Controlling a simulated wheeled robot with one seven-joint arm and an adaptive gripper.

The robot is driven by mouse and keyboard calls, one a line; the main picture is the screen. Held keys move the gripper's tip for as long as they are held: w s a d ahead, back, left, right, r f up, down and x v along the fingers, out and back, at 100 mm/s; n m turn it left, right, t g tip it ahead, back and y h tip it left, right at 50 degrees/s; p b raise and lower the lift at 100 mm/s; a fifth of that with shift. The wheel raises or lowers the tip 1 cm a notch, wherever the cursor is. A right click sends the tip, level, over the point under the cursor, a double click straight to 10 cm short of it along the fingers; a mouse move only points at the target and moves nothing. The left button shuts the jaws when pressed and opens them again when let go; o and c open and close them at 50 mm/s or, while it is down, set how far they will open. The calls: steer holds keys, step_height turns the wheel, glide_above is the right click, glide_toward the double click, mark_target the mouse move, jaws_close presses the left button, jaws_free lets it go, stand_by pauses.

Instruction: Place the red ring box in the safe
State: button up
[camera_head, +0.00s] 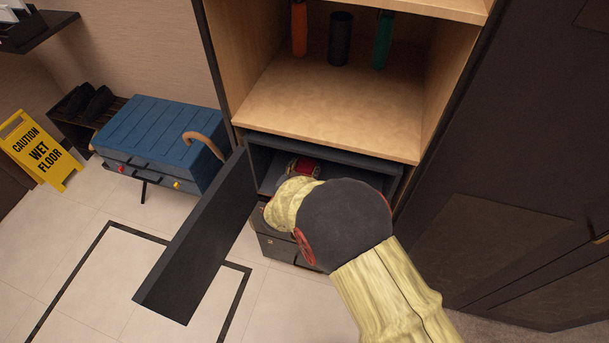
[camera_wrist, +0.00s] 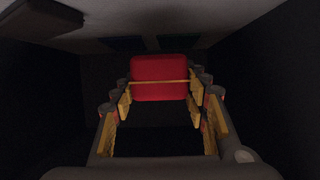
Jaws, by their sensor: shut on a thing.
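The red ring box (camera_wrist: 159,78) has a thin gold band across it and sits between the fingertips in the wrist view. My gripper (camera_wrist: 160,90) is shut on it. In the head view the red box (camera_head: 304,167) shows small at the safe's opening, beyond my wrist. The safe (camera_head: 368,162) is a dark box under the wooden shelf, and its door (camera_head: 200,240) stands wide open to the left. Dark walls surround my gripper in the wrist view. Whether the box touches the safe's floor is hard to tell.
A wooden shelf (camera_head: 330,112) above holds an orange bottle (camera_head: 299,30), a dark cylinder (camera_head: 340,40) and a green bottle (camera_head: 382,40). Dark drawers (camera_head: 278,246) lie below the safe. A blue bench-like case (camera_head: 160,140) and a yellow wet-floor sign (camera_head: 40,150) stand left.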

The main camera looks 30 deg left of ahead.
mark_target(304, 166)
steer(key=shift+w+a+f+b, duration=0.2)
steer(key=shift+w+a+f, duration=0.15)
steer(key=shift+f, duration=0.25)
steer(key=shift+w+a+f+b, duration=0.2)
steer(key=shift+w+a+f, duration=0.15)
steer(key=shift+f, duration=0.2)
step_height(304, 166, down, 3)
steer(key=shift+w+a+f+b, duration=0.15)
steer(key=shift+f+b, duration=0.05)
steer(key=shift+b, duration=0.8)
steer(key=shift+r, duration=0.1)
steer(key=o, duration=1.2)
steer(key=shift+c, duration=0.2)
